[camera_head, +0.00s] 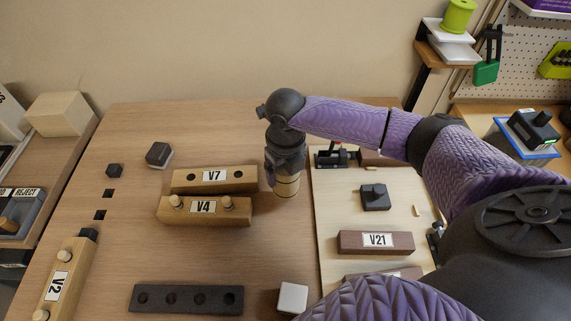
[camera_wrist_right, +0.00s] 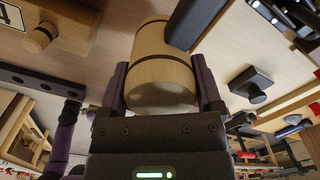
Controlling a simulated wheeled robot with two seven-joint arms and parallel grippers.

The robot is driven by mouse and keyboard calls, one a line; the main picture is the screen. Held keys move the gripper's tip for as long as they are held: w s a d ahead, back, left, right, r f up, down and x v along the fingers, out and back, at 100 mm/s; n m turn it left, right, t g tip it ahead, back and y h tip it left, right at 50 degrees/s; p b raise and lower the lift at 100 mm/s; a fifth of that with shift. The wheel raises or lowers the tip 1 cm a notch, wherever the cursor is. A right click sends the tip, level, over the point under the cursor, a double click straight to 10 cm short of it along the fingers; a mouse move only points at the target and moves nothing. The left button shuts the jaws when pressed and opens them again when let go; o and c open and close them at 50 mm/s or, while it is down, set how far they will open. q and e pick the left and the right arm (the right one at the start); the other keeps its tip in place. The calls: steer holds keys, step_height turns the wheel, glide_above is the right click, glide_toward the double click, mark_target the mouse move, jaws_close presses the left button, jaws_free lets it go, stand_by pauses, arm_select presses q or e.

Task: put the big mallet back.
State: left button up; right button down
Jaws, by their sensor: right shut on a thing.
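The big mallet shows as a light wooden cylinder with darker bands (camera_head: 286,185) under my right gripper (camera_head: 284,168) in the head view. In the right wrist view the wooden cylinder (camera_wrist_right: 163,78) sits between the two fingers of my right gripper (camera_wrist_right: 163,95), which is shut on it. A dark bar (camera_wrist_right: 196,22) shows beside the cylinder; I cannot tell whether it is part of the mallet. The mallet is just right of the blocks V7 (camera_head: 187,186) and V4 (camera_head: 183,218). I cannot tell whether its lower end touches the table. My left gripper is not in view.
A pale board (camera_head: 331,212) to the right carries a dark knobbed block (camera_head: 374,197) and block V21 (camera_head: 376,242). A black holed strip (camera_head: 187,299) and a white cube (camera_head: 292,298) are at the front. Block V2 (camera_head: 66,279) stands left. The table between is clear.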

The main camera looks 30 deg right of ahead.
steer(key=shift+f+b, duration=0.3)
steer(key=shift+f, duration=1.6)
stand_by(1.8)
jaws_free()
step_height(320, 180, up, 4)
steer(key=p, duration=0.4)
step_height(320, 180, up, 3)
steer(key=p, duration=0.3)
steer(key=shift+r, duration=0.15)
